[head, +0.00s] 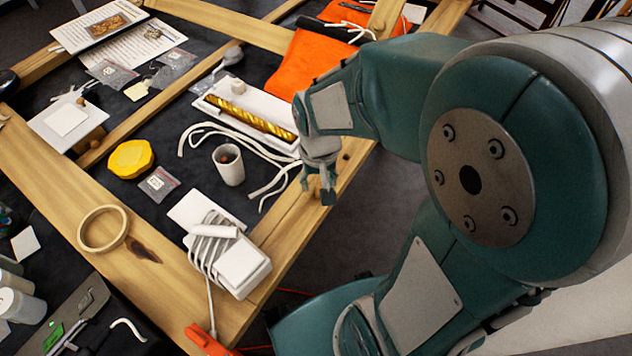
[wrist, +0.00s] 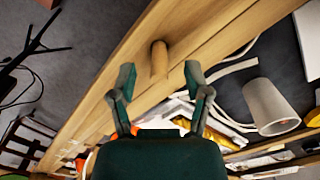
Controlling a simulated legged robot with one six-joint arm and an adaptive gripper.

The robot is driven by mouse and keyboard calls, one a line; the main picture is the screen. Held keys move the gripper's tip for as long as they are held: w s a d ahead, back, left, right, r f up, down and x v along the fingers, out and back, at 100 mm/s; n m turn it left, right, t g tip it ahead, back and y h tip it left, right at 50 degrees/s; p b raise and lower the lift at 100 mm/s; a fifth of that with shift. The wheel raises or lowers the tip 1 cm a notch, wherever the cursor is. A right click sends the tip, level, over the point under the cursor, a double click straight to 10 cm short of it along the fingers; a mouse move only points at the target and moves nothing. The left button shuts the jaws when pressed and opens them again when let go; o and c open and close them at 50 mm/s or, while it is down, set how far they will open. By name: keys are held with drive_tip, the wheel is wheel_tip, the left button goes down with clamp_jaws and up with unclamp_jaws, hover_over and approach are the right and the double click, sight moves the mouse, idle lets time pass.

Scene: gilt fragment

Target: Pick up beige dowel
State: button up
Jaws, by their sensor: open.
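The beige dowel (wrist: 159,58) shows in the wrist view as a short, rounded wooden peg on the pale wooden beam (wrist: 205,40). It appears between the two fingertips of my gripper (wrist: 160,76), with a gap on either side. My gripper is open and empty. In the head view, my gripper (head: 319,188) hangs fingers down over the right beam of the wooden frame (head: 290,235). I cannot clearly make out the dowel there; the fingers may hide it. How far the fingertips are above the beam is hard to tell.
A white cup (head: 229,166) and loose white cord (head: 270,185) lie left of my gripper. A white tray with a gold twisted rod (head: 250,118) and an orange cloth (head: 297,62) are farther back. A cord-wrapped white block (head: 238,262) sits on the beam nearer the front.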

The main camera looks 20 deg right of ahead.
drive_tip(key=shift+f, duration=1.35)
drive_tip(key=c, duration=0.9)
drive_tip(key=shift+o, duration=0.2)
drive_tip(key=shift+r, duration=0.2)
drive_tip(key=shift+w+r, duration=0.1)
drive_tip(key=shift+r, duration=0.15)
wheel_tip(320, 180, up, 2)
drive_tip(key=shift+r, duration=0.15)
drive_tip(key=s+r, duration=1)
drive_tip(key=s, duration=0.4)
drive_tip(key=shift+s, duration=0.1)
